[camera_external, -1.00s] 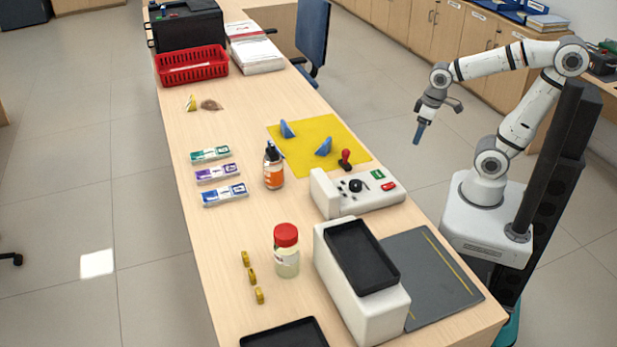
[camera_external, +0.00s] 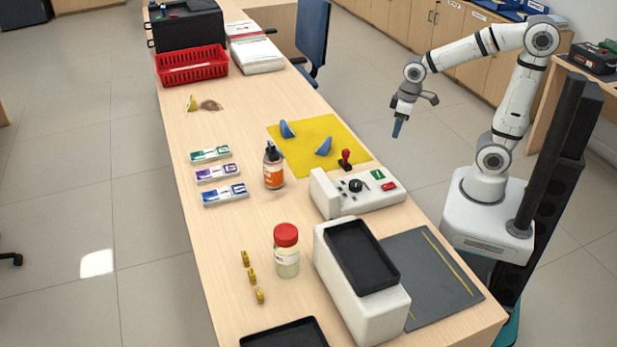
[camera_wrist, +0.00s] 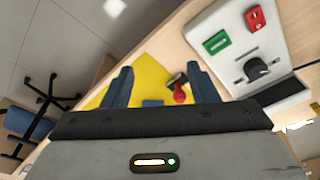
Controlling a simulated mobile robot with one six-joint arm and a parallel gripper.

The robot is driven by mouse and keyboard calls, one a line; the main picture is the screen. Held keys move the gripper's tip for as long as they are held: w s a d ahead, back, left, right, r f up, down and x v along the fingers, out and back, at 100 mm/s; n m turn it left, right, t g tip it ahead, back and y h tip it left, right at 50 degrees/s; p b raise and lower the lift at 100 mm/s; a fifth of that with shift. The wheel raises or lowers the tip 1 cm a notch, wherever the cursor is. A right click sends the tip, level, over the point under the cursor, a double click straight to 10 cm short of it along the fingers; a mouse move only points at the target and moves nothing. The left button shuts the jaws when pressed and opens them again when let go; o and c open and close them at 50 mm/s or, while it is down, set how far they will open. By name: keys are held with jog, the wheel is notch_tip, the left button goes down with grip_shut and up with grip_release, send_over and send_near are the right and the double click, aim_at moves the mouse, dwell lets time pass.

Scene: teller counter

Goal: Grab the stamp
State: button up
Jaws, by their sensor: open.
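The stamp (camera_external: 345,159) has a red handle and a dark base. It stands upright near the right edge of the yellow mat (camera_external: 309,132), behind the white control box. My gripper (camera_external: 397,128) hangs in the air to the right of the stamp, beyond the counter's edge, with its fingers pointing down. In the wrist view, the blue fingers of my gripper (camera_wrist: 159,80) are apart with nothing between them. The stamp (camera_wrist: 179,88) shows there close to the right finger, farther off than the fingertips.
The white control box (camera_external: 362,192) with a black knob stands just in front of the stamp. Two blue wedge-shaped things (camera_external: 287,129) are on the mat. An orange-labelled bottle (camera_external: 273,169) stands at the mat's left edge. A red basket (camera_external: 192,66) is at the back.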

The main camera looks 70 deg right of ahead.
jog(key=w+a+n+p, duration=0.1)
jog(key=w+a, duration=0.1)
jog(key=w, duration=0.4)
jog(key=n+p, duration=0.2)
send_over(346, 150)
jog(key=s, duration=0.1)
jog(key=shift+g, duration=0.3)
jog(key=f, duration=0.5)
jog(key=shift+s+f, duration=0.1)
jog(key=shift+s, duration=0.1)
jog(key=f, duration=0.2)
jog(key=w+f, duration=0.1)
jog(key=f, duration=0.4)
jog(key=shift+w+f, duration=0.15)
jog(key=shift+f, duration=0.2)
jog(key=c, duration=1.1)
